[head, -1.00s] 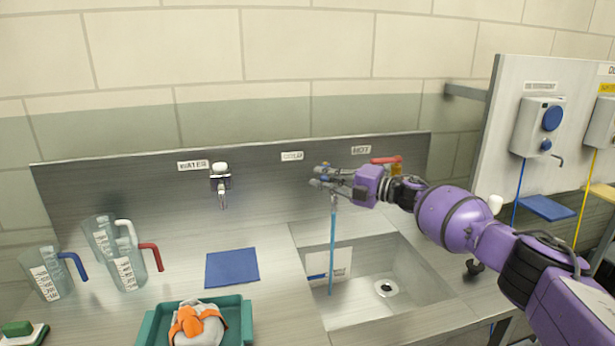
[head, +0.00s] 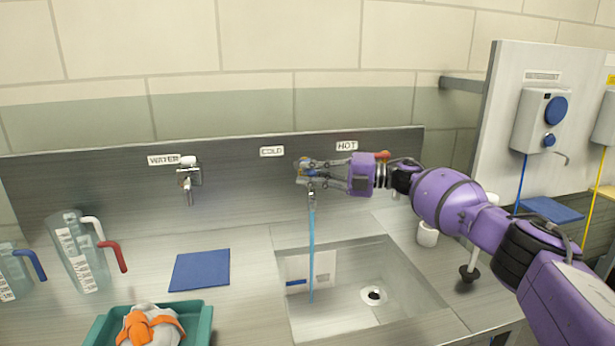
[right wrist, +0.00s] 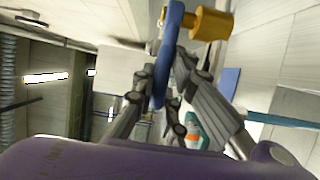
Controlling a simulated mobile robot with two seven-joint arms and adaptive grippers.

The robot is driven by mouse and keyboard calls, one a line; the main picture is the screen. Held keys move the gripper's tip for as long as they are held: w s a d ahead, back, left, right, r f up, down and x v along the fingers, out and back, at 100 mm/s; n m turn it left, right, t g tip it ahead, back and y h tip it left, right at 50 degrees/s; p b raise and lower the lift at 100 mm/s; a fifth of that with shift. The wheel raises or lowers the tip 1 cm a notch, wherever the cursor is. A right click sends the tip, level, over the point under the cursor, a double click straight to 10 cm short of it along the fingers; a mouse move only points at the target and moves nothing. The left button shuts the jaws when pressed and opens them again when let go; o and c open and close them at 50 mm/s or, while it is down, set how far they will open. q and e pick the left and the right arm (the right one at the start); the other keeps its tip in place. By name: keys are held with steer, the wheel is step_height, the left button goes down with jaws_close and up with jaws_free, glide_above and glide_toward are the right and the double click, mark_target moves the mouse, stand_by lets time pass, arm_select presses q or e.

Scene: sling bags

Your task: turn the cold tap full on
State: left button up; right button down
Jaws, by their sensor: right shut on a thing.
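The cold tap's blue lever (right wrist: 168,50) and brass body (right wrist: 210,24) show in the right wrist view. In the head view the tap is mostly hidden by my right gripper (head: 307,173), below the COLD label (head: 271,151). My right gripper is shut on the blue lever, with a finger on each side of it. A blue stream of water (head: 311,245) runs from the spout down into the sink (head: 345,310). The lever's exact angle is hard to tell in the head view. My left gripper is not in view.
The hot tap's red lever (head: 382,154) is just right of my gripper, partly hidden. A water tap (head: 188,176) is on the left. Jugs (head: 78,255), a blue mat (head: 200,270) and a teal tray (head: 203,325) stand left of the sink. A white cup (head: 428,234) stands right.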

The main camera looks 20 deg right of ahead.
steer(key=shift+g, duration=0.3)
stand_by(0.4)
steer(key=c, duration=1.8)
jaws_free()
steer(key=shift+o, duration=0.2)
steer(key=shift+r, duration=0.1)
